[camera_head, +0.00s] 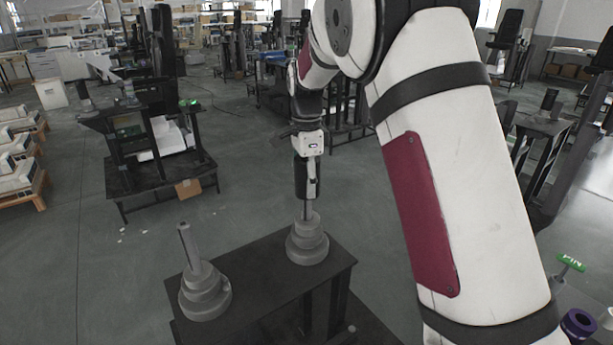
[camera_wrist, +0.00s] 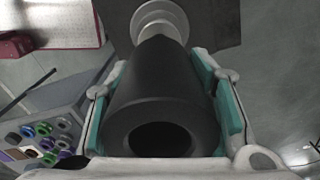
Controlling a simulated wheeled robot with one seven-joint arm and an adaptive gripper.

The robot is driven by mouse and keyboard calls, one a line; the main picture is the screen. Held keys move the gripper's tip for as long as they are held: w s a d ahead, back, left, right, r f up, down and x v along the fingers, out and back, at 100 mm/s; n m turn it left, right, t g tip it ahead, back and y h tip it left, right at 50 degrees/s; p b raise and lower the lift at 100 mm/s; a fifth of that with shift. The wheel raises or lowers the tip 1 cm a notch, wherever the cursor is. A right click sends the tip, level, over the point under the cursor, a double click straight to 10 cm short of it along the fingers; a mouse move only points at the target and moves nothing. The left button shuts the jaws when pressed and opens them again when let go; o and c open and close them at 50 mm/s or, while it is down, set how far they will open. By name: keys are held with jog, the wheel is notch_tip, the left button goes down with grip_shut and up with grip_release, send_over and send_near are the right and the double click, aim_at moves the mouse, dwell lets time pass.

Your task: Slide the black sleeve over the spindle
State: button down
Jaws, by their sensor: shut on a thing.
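The black sleeve (camera_head: 300,181) is upright in my gripper (camera_head: 308,186), above the right stepped grey base. The base's grey spindle (camera_head: 308,210) shows just below the sleeve; its upper part is hidden. In the wrist view the sleeve (camera_wrist: 158,85) lies between the teal-padded fingers of my gripper (camera_wrist: 165,80), its open near end dark. The stepped base (camera_wrist: 160,14) shows beyond its far end, in line with it. I cannot tell whether the sleeve is around the spindle or in front of it.
A second stepped base (camera_head: 205,294) with a bare upright rod (camera_head: 188,246) stands on the left of the dark table (camera_head: 258,282). Rings and a green-topped tool (camera_head: 570,262) lie at the lower right. A workbench (camera_head: 160,175) stands back left.

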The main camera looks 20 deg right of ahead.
aim_at(307, 204)
jog(key=shift+f+b, duration=0.55)
jog(key=shift+f, duration=2.95)
jog(key=c, duration=0.7)
grip_release()
jog(key=shift+f, duration=0.1)
notch_tip(307, 204, up, 11)
jog(key=shift+r, duration=0.55)
jog(key=shift+s+r, duration=0.1)
